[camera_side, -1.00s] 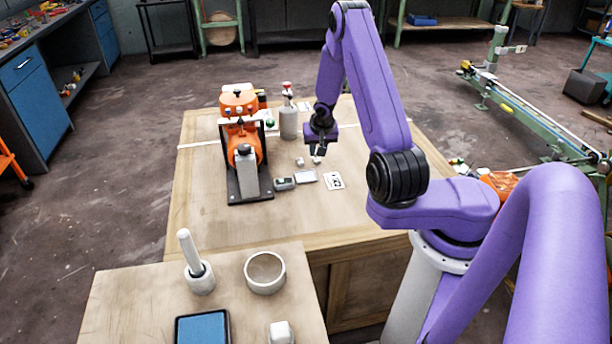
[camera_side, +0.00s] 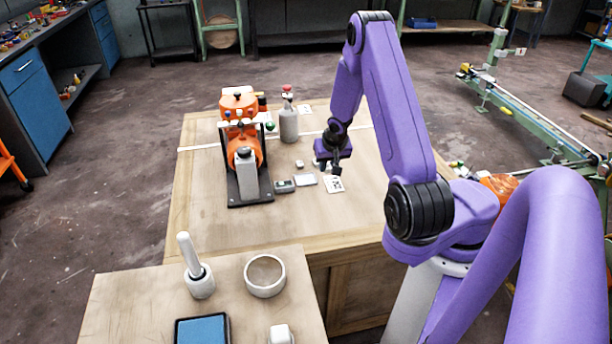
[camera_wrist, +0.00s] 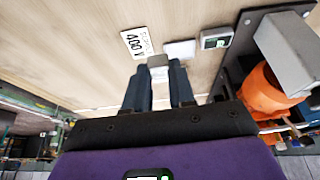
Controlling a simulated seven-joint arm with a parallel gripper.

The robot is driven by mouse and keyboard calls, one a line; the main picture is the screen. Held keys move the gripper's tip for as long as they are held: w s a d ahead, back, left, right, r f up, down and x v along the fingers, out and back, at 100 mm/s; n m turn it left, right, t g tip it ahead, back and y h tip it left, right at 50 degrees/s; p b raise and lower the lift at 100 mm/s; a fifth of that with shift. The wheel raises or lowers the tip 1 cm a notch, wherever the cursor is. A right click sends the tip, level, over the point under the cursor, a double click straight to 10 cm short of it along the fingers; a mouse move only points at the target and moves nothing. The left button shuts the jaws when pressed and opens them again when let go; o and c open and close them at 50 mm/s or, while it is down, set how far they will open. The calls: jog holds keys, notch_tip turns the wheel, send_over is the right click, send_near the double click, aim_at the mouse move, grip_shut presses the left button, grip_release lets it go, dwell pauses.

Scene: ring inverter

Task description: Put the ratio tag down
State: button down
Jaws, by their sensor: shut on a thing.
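My gripper (camera_wrist: 158,75) is shut on a small pale tag (camera_wrist: 158,62), which shows between the fingertips in the wrist view. I take this to be the ratio tag; its markings are too small to read. In the side view my gripper (camera_side: 334,172) is over the wooden table (camera_side: 250,220), by the far edge of a white printed card (camera_side: 333,184). A blank pale plate (camera_wrist: 180,49) lies to the right. Whether the tag touches the table I cannot tell.
An orange machine (camera_side: 240,150) on a dark base stands left of the plate. A small meter (camera_side: 284,186) lies between them. A grey bottle (camera_side: 288,122) stands behind, and a small pale block (camera_side: 299,163) lies on the table. The table's front and right are clear.

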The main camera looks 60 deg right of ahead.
jog(key=w+d+f, duration=0.4)
jog(key=w, duration=0.3)
send_near(305, 178)
jog(key=shift+w+d+f, duration=0.2)
jog(key=shift+d+f, duration=0.1)
jog(key=shift+f, duration=0.15)
jog(key=shift+w+d+f, duration=0.2)
jog(key=shift+d+f, duration=0.1)
jog(key=shift+f, duration=0.15)
jog(key=shift+s+a+x, duration=0.1)
jog(key=shift+a+x, duration=0.1)
jog(key=shift+x, duration=0.75)
jog(key=shift+s+a+x, duration=0.1)
jog(key=shift+a+x, duration=0.05)
jog(key=shift+x, duration=0.8)
jog(key=shift+f, duration=0.25)
jog(key=c, duration=1.2)
grip_release()
